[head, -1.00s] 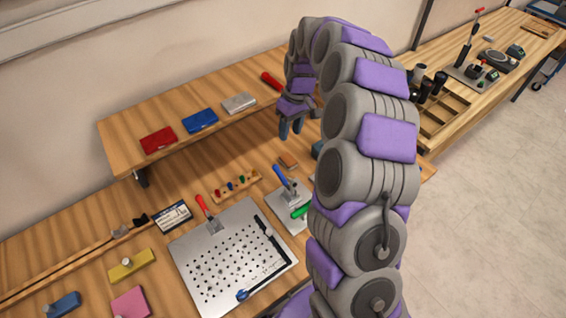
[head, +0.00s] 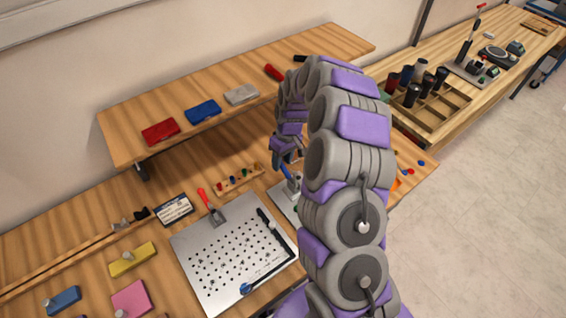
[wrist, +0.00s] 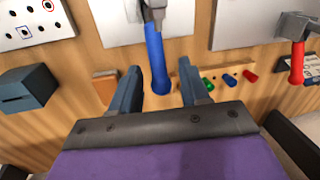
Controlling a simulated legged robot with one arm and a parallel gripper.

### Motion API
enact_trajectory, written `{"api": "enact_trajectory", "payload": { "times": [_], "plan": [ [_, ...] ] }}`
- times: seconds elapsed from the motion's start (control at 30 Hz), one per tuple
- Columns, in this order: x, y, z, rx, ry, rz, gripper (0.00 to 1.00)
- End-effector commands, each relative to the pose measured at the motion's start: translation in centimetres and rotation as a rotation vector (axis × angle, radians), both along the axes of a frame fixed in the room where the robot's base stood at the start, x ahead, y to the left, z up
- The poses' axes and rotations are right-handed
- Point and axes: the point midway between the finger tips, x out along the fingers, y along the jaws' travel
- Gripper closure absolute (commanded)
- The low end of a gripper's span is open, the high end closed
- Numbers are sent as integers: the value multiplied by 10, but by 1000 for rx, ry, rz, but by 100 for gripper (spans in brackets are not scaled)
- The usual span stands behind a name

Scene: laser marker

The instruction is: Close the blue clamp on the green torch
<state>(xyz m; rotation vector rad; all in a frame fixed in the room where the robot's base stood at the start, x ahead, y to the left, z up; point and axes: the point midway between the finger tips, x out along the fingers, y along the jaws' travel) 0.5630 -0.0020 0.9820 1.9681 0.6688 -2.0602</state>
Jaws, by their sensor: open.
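The blue clamp's handle (wrist: 157,58) runs from its metal mount, at the top of the wrist view, down between my gripper's (wrist: 160,72) two fingers. The fingers are apart, one on each side of the handle, with gaps visible. In the head view the blue handle (head: 288,173) sticks up at a slant just below my gripper (head: 284,160). The clamp's metal plate (head: 281,198) is partly behind my arm. The green torch is hidden or nearly hidden by my arm in the head view, and I cannot make it out in the wrist view.
A perforated plate with a red-handled clamp (head: 205,199) stands left of the blue clamp. A small wooden rack (head: 238,180) with coloured pegs is near the wall. In the wrist view, a dark box (wrist: 27,88) and an orange-brown block (wrist: 105,84) lie to the left.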

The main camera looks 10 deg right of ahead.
Motion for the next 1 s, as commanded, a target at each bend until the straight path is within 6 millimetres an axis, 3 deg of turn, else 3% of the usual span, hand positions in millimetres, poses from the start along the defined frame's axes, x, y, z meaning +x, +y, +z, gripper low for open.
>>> {"api": "enact_trajectory", "payload": {
  "times": [0.17,0.47,0.93,1.0],
  "plan": [
    [-1,-2,-12,3,0,-1,55],
    [-1,-5,-13,8,-1,-2,55],
    [1,-1,-13,5,-3,-2,100],
    [1,-1,-13,6,-2,-2,100]
  ]
}}
